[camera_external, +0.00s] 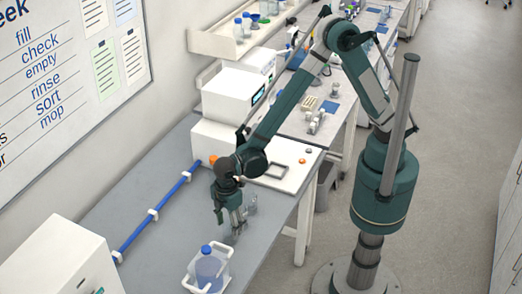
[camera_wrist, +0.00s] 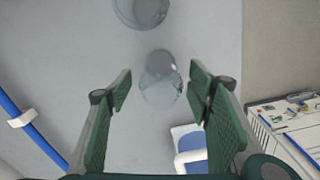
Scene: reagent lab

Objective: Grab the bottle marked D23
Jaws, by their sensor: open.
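My gripper (camera_external: 236,220) points down over the grey bench, open and empty. In the wrist view its two green fingers (camera_wrist: 161,90) stand wide apart. A clear, round glass vessel (camera_wrist: 160,88) shows between the fingertips, seen from above; I cannot tell how far below them it is. A second clear glass vessel (camera_wrist: 142,10) stands beyond it at the top edge. In the external view, clear glassware (camera_external: 252,204) shows just right of the gripper. No D23 mark can be read on any of them, so I cannot tell which is that bottle.
A white carrier (camera_external: 190,281) holding a blue-capped bottle (camera_external: 208,268) stands near the bench front; part of a white-and-blue item (camera_wrist: 190,148) shows by the right finger. A blue rail (camera_external: 152,215) runs along the left. White equipment (camera_external: 290,172) stands behind the gripper.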

